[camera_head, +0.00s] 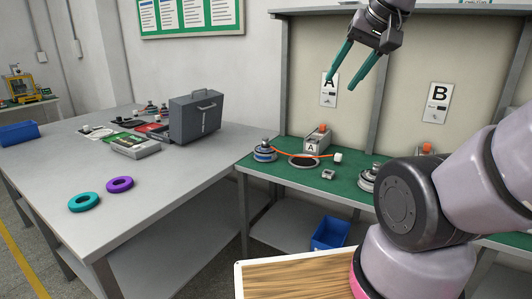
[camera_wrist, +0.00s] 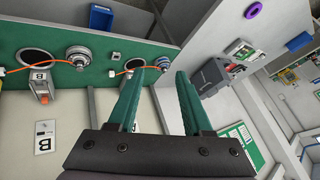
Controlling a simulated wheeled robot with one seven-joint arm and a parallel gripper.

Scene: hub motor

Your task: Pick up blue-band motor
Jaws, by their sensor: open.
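The blue-band motor (camera_head: 264,153) is a round metal hub with a blue band. It stands on the green mat at the left end of the workbench, left of the station marked A. An orange cable lies between it and that station. In the wrist view a round motor (camera_wrist: 162,62), which looks like the same one, shows between and beyond my fingertips. My gripper (camera_head: 342,86) is open and empty. It is raised well above the bench in front of the back panel, up and right of the motor, with green fingers pointing down. The fingers also show in the wrist view (camera_wrist: 162,73).
A second motor (camera_head: 368,180) stands farther right, partly behind my arm. Station A (camera_head: 316,142), a black disc (camera_head: 304,162) and a small metal block (camera_head: 328,174) are near the blue-band motor. The grey table (camera_head: 165,190) at left holds a toolbox (camera_head: 195,120) and two rings.

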